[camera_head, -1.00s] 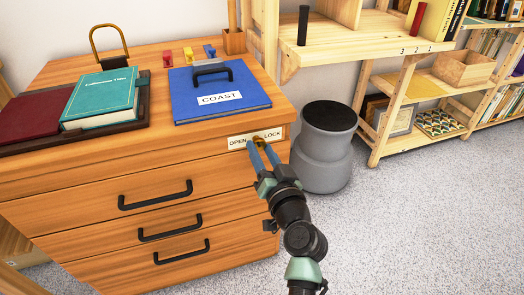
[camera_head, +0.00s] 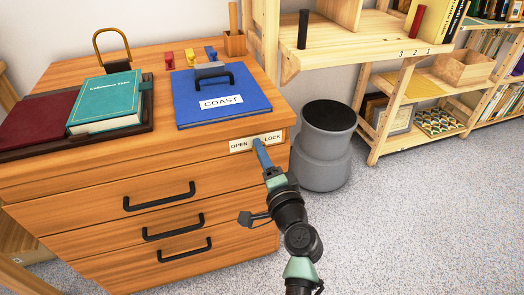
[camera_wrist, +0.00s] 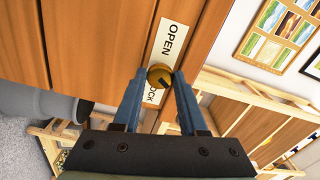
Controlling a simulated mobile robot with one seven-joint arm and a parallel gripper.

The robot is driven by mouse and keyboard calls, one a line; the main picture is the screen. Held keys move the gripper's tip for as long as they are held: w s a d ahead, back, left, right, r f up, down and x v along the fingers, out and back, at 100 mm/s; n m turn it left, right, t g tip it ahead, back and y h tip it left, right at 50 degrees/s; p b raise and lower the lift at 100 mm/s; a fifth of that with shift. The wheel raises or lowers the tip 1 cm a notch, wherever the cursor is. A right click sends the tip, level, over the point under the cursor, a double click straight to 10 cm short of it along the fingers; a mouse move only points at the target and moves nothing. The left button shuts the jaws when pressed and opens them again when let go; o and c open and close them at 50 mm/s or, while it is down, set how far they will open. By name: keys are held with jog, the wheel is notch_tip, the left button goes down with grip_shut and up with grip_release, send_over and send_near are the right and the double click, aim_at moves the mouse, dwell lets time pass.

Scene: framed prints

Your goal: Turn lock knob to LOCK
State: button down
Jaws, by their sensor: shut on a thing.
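The lock knob (camera_wrist: 159,77) is a small round brass knob with a dark mark, between the words OPEN and LOCK on a white label (camera_head: 241,144). The label is on the front of the wooden drawer cabinet, above the top drawer. In the wrist view the dark mark slants toward the lower right of the knob, on the LOCK half. My gripper (camera_wrist: 157,80) is shut on the knob, one blue finger on each side. In the head view the fingers (camera_head: 262,153) line up edge-on and hide most of the knob.
A blue COAST binder (camera_head: 245,95) with a black handle, a teal book (camera_head: 104,102) and a brass-coloured loop (camera_head: 110,40) are on the cabinet top. A grey bin (camera_head: 322,170) stands right of the cabinet. Black drawer handles (camera_head: 158,196) stick out below. Carpet at right is clear.

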jog(key=shift+m+p, duration=0.35)
jog(key=shift+m, duration=0.75)
jog(key=shift+c, duration=2.3)
grip_release()
jog(key=p+v, duration=0.2)
jog(key=v, duration=1.1)
